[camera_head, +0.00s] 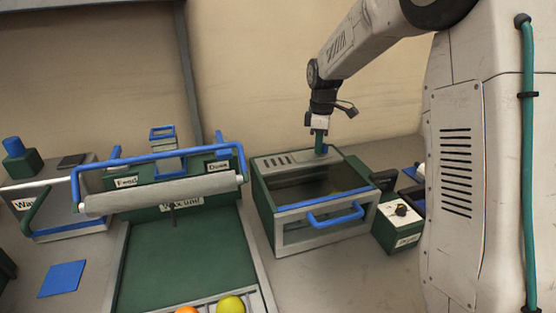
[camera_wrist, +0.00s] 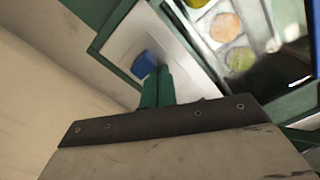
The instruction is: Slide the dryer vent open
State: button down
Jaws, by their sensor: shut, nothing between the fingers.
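The dryer (camera_head: 265,205) is a green and grey box with a dark window on top and a blue front handle (camera_head: 335,215). Its light top plate carries a row of dark vent slots (camera_head: 278,161) at the left and a small blue knob (camera_head: 322,150) to their right. My gripper (camera_head: 319,145) points down over the back of the dryer top, by the knob. In the wrist view the shut green fingers (camera_wrist: 158,82) are empty and close beside the blue knob (camera_wrist: 143,65). Whether they touch it, I cannot tell. The slots do not show clearly there.
Several round fruits (camera_wrist: 226,27) show through the window. A small control box (camera_head: 397,225) stands right of the dryer. A green waxing unit with a roller (camera_head: 165,193) and a blue overhead bar stands left. A wall is behind.

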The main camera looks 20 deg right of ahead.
jog(key=shift+d, duration=0.75)
notch_tip(320, 180, up, 7)
jog(key=a, duration=0.1)
dwell(0.3)
dwell(0.4)
jog(key=s+f+m, duration=0.2)
jog(key=m, duration=0.1)
jog(key=shift+s+a+g, duration=0.2)
jog(key=shift+s+g, duration=0.05)
jog(key=shift+g, duration=0.15)
jog(key=s, duration=0.1)
jog(key=s+m, duration=0.1)
jog(key=shift+s+a+m, duration=0.3)
jog(key=shift+s, duration=0.05)
jog(key=s+a+r+m, duration=0.1)
jog(key=s+a+m, duration=0.1)
jog(key=s, duration=0.9)
jog(key=s+a+r+m+t, duration=0.1)
jog(key=s+a+m, duration=0.1)
jog(key=s, duration=0.9)
jog(key=s+a+r+m+t, duration=0.1)
jog(key=s+a+r+m, duration=0.1)
jog(key=s, duration=0.9)
jog(key=shift+a+m, duration=0.6)
jog(key=shift+m, duration=0.1)
